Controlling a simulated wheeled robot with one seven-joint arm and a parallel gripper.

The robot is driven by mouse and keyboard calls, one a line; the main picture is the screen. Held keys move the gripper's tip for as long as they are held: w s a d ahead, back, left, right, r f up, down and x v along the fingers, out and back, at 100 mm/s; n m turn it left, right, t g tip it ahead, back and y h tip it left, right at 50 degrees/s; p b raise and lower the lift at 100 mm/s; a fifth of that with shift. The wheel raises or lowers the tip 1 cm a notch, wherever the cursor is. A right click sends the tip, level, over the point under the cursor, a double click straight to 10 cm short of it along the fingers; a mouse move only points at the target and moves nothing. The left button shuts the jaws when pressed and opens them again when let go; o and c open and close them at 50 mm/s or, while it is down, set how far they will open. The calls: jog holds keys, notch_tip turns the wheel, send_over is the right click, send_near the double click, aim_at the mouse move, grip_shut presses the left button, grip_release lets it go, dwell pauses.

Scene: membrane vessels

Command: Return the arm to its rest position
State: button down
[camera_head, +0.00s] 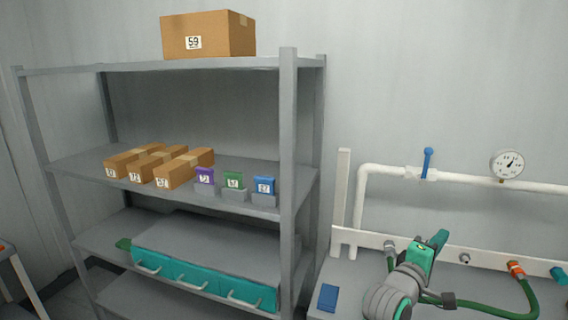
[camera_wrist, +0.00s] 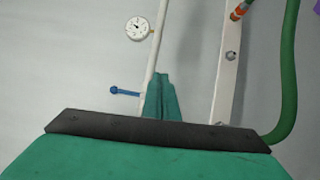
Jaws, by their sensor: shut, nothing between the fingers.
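My arm is at the lower right of the head view, in front of the wall bench. My gripper (camera_head: 439,238) is teal and points up toward the wall and pipe. In the wrist view my gripper (camera_wrist: 160,80) has its fingers together, with nothing held between them. The gauge and the blue valve handle lie beyond the fingertips in that view, apart from them.
A grey shelf (camera_head: 290,150) with boxes and teal drawers (camera_head: 205,277) stands left. On the wall are a white pipe (camera_head: 480,184), a blue valve handle (camera_head: 428,161) and a gauge (camera_head: 508,165). A green hose (camera_head: 480,307) loops beside my arm. A blue block (camera_head: 328,297) lies on the bench.

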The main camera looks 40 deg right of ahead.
jog(key=w+a+f+n+t, duration=0.2)
jog(key=w+a+f+t, duration=0.3)
jog(key=w+a+f, duration=0.4)
jog(key=w+a+f+n+t+y, duration=0.1)
jog(key=w+a+f+t+y, duration=0.25)
jog(key=a+f, duration=0.8)
jog(key=w+a+f+n+t+y, duration=0.1)
jog(key=w+a+f+t+y, duration=0.3)
jog(key=a+f, duration=0.75)
jog(key=s+a+f+t+y, duration=0.25)
jog(key=s+a, duration=0.25)
jog(key=a, duration=0.7)
jog(key=s+a+f+t+y, duration=0.15)
jog(key=s+a+y, duration=0.3)
jog(key=a, duration=0.75)
jog(key=s+a+r+m+g+y, duration=0.1)
jog(key=s+a+m+y, duration=0.3)
jog(key=s+a, duration=0.7)
jog(key=s+r, duration=0.1)
jog(key=s, duration=0.3)
jog(key=shift+a+r+y, duration=0.15)
jog(key=shift+a+y, duration=0.15)
jog(key=shift+y, duration=0.05)
jog(key=shift+s+d, duration=0.1)
jog(key=shift+d, duration=0.05)
